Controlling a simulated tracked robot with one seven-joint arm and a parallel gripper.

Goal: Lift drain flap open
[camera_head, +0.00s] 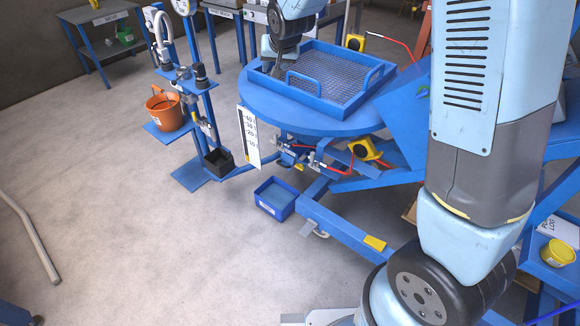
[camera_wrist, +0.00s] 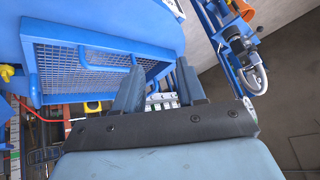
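I cannot pick out the drain flap with certainty. A small blue part with a yellow piece (camera_head: 290,158) sits under the front of the round blue top (camera_head: 262,109), among red-handled fittings. On that top sits a blue framed tray (camera_head: 312,113) with a metal mesh floor and blue loop handles. The tray also shows in the wrist view (camera_wrist: 163,72). My gripper (camera_head: 273,66) is over the tray's far left corner in the head view. In the wrist view its fingers (camera_wrist: 158,82) are apart, with no object held between them. Their exact contact with the tray is unclear.
A blue bin (camera_head: 275,199) stands on the floor below the round top. An orange bucket (camera_head: 164,111) and black box (camera_head: 218,161) are on the blue stand at left. A white scale plate (camera_head: 249,137) hangs at the top's left edge. The left floor is mostly clear.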

